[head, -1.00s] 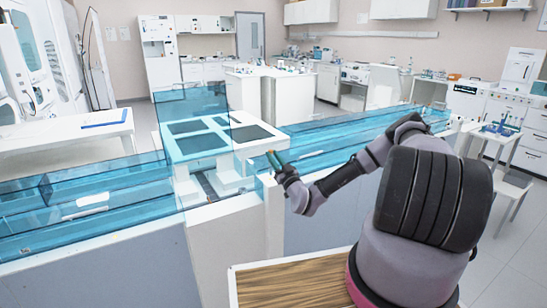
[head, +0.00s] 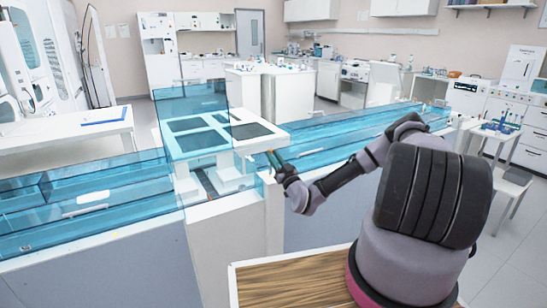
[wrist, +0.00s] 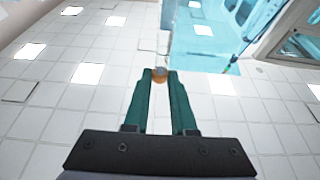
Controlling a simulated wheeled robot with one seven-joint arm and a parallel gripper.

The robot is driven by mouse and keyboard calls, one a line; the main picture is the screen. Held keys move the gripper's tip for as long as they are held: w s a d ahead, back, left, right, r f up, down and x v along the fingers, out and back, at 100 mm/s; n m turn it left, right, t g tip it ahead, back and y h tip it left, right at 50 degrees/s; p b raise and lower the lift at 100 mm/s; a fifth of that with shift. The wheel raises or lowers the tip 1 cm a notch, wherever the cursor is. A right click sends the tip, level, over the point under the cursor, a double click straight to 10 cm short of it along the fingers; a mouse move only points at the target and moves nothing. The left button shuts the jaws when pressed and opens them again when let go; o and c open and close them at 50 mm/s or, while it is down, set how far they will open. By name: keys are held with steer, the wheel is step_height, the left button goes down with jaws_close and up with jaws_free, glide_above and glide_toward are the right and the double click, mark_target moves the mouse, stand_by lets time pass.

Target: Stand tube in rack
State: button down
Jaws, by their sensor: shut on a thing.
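My gripper (head: 273,158) is at the end of my arm, beside the white block-like station in the middle of the blue track. In the wrist view its two green fingers (wrist: 160,88) are shut on a small round orange-and-grey end of a tube (wrist: 160,74). Most of the tube is hidden, and its tilt cannot be told. In the head view the tube is too small to separate from the fingers. A small blue rack-like object (head: 500,128) stands on a side table at the far right; I cannot tell whether it is the rack.
The clear blue-walled track (head: 90,205) runs across the view. The white station (head: 260,143) with dark square panels stands close to my gripper. A wooden-topped surface (head: 295,280) lies in front. The wrist view faces the tiled ceiling (wrist: 60,110) with bright lamps.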

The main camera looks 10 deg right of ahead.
steer(key=shift+f, duration=0.25)
steer(key=c, duration=0.7)
jaws_free()
steer(key=shift+o, duration=0.2)
steer(key=v, duration=1)
steer(key=shift+s+d, duration=0.2)
steer(key=shift+s, duration=0.15)
steer(key=shift+f, duration=0.15)
